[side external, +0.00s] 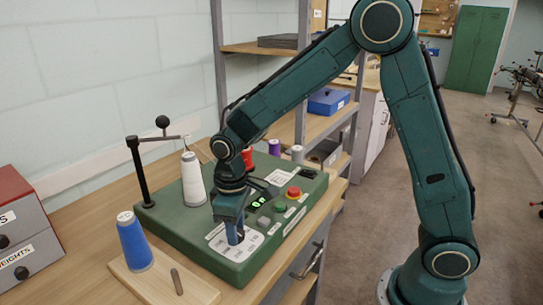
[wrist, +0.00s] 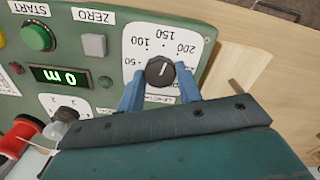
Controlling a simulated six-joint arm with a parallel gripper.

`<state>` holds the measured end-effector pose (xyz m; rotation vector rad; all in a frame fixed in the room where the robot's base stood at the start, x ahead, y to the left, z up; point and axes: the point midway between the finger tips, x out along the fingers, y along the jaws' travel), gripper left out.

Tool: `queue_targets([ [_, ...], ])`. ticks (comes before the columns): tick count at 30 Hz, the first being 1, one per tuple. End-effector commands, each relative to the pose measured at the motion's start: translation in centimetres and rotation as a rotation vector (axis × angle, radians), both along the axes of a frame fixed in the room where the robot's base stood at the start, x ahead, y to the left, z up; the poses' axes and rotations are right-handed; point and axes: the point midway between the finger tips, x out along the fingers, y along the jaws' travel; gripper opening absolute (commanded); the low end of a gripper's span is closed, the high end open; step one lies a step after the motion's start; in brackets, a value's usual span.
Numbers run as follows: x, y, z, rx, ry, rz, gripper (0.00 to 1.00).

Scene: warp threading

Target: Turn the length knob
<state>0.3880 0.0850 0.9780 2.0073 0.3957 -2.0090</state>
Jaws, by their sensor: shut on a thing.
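The length knob (wrist: 160,73) is a round dark knob with a white pointer line, on a white dial plate marked from 50 to 200. In the wrist view its pointer is turned towards the marks between 100 and 200, near 150. My gripper (wrist: 160,92) has its two blue fingers on either side of the knob, shut on it. In the side view my gripper (side external: 236,236) points down at the near end of the green machine (side external: 170,222), and its fingers hide the knob there. The display (wrist: 58,77) reads 0 m in green.
A green start button (wrist: 38,37) and a grey zero button (wrist: 94,46) sit beside the dial. A red button (side external: 294,192) is farther along the panel. A white thread cone (side external: 193,182) and a blue cone (side external: 134,243) stand near my gripper.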

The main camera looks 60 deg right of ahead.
Motion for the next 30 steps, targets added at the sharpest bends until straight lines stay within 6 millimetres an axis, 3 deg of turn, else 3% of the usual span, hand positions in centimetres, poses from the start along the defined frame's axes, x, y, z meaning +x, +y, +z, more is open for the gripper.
queue_targets([
  [9,0.1,0.03,0.14,0.001,-0.004,0.165,0.12],
  [25,0.11,0.05,0.15,0.001,-0.005,0.2,0.12],
  [26,0.12,0.05,0.15,0.001,-0.005,0.2,0.36],
  [29,0.09,0.04,0.13,0.001,-0.004,0.2,0.56],
  [30,0.08,0.03,0.11,0.001,-0.004,0.2,0.56],
])
